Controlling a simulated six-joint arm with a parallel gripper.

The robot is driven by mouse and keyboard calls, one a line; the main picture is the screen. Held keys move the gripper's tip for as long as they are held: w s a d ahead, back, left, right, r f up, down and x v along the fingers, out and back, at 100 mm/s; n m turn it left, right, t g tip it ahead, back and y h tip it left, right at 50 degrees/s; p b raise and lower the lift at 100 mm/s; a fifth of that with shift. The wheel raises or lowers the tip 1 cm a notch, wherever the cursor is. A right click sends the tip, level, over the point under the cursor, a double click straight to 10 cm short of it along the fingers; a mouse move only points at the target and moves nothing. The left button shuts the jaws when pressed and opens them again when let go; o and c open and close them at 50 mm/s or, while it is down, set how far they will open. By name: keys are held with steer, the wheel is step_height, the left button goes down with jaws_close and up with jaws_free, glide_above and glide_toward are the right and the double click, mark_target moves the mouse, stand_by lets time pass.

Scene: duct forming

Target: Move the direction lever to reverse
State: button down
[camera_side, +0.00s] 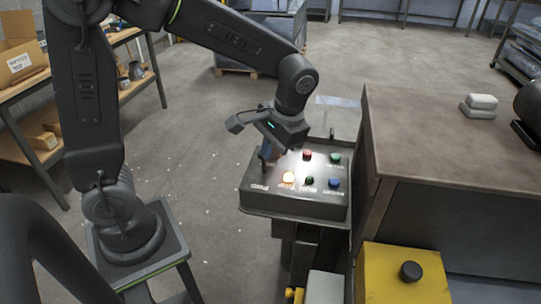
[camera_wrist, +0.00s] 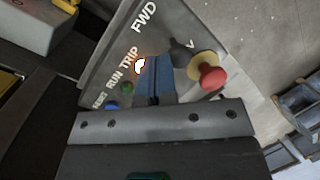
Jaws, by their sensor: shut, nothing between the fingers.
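The control panel (camera_side: 255,208) is a dark box with lettering, buttons and a lit lamp. In the wrist view, a dark rounded knob (camera_wrist: 181,52), which looks like the direction lever, lies between the FWD lettering and a partly covered label ending in V. Its shaft and exact setting are hidden. My gripper (camera_side: 268,158) is low over the left part of the panel in the side view, hiding the lever there. In the wrist view its blue fingers (camera_wrist: 150,68) are shut and empty, just left of the knob. I cannot tell whether they touch it.
A red mushroom button (camera_wrist: 212,77) on a yellow base is close right of my fingers. The lit TRIP lamp (camera_side: 289,177) and a blue button (camera_side: 334,183) are on the panel. A large brown-topped cabinet (camera_side: 430,130) stands right. Open floor lies behind the panel.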

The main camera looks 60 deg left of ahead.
steer(key=w+a+g+h, duration=0.2)
steer(key=g+h, duration=0.1)
steer(key=shift+w+a+r+m, duration=0.1)
steer(key=shift+w+a+m, duration=0.1)
steer(key=shift+a+m, duration=0.1)
steer(key=shift+d, duration=0.1)
steer(key=shift+r, duration=0.25)
steer(key=shift+r, duration=0.6)
steer(key=shift+d, duration=0.1)
steer(key=w+d+v, duration=0.1)
steer(key=d+v, duration=0.1)
steer(key=v, duration=0.9)
steer(key=shift+r, duration=0.2)
steer(key=shift+d, duration=0.15)
